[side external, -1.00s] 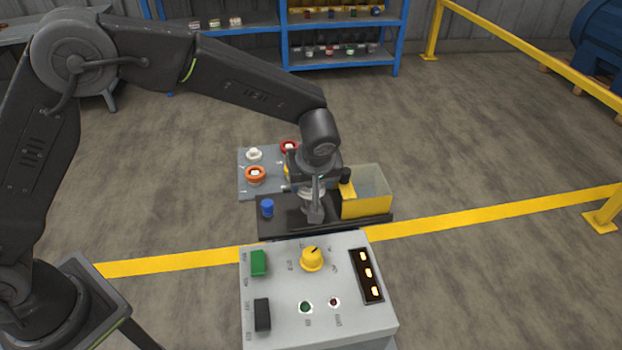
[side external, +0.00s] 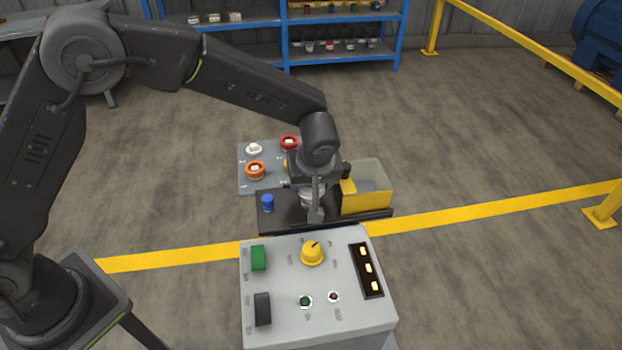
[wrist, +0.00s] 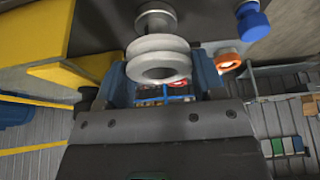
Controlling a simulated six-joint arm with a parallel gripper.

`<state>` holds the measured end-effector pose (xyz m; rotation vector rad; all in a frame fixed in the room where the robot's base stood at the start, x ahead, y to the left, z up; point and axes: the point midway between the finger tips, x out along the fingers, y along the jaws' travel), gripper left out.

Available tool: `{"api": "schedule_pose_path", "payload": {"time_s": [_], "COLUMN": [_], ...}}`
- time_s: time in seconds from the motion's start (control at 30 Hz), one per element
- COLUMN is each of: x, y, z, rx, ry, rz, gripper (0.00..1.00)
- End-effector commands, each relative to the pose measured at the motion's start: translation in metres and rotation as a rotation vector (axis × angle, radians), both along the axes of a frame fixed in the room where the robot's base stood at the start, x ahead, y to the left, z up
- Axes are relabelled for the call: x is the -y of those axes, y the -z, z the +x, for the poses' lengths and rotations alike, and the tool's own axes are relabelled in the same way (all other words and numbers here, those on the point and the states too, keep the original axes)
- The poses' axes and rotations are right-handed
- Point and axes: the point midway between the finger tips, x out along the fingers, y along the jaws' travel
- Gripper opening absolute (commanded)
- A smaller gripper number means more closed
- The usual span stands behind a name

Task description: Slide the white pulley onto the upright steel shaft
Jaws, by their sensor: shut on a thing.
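The white pulley (wrist: 158,58) is a pale grooved wheel between the two fingers of my gripper (wrist: 160,80) in the wrist view. My gripper is shut on it, and the pulley's round bore faces the camera. In the side external view my gripper (side external: 314,200) is low over the dark base plate (side external: 283,216), and the pulley (side external: 306,197) shows partly behind a finger. A grey round flanged piece (wrist: 155,18) lies just beyond the pulley in the wrist view. The steel shaft is not clearly visible, and I cannot tell whether it enters the bore.
A yellow-fronted bin (side external: 366,204) stands close right of my gripper. A blue knob-like part (side external: 267,203) stands on the plate's left. Behind, a grey board (side external: 250,184) holds an orange ring (side external: 255,170), a red ring (side external: 289,142) and a white part (side external: 254,149). A control box (side external: 290,275) stands in front.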

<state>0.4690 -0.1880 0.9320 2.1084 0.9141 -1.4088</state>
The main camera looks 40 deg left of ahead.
Motion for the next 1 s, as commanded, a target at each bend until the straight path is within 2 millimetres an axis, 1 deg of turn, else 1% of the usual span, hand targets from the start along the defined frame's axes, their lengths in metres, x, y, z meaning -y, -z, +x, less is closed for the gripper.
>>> {"api": "schedule_pose_path", "payload": {"time_s": [0.73,1.0], "x": [0.000,0.000], "y": [0.012,0.013], "z": [0.000,0.000], "rx": [0.001,0.001], "ry": [0.000,0.000], "rz": [0.000,0.000], "gripper": [0.33,0.33]}}
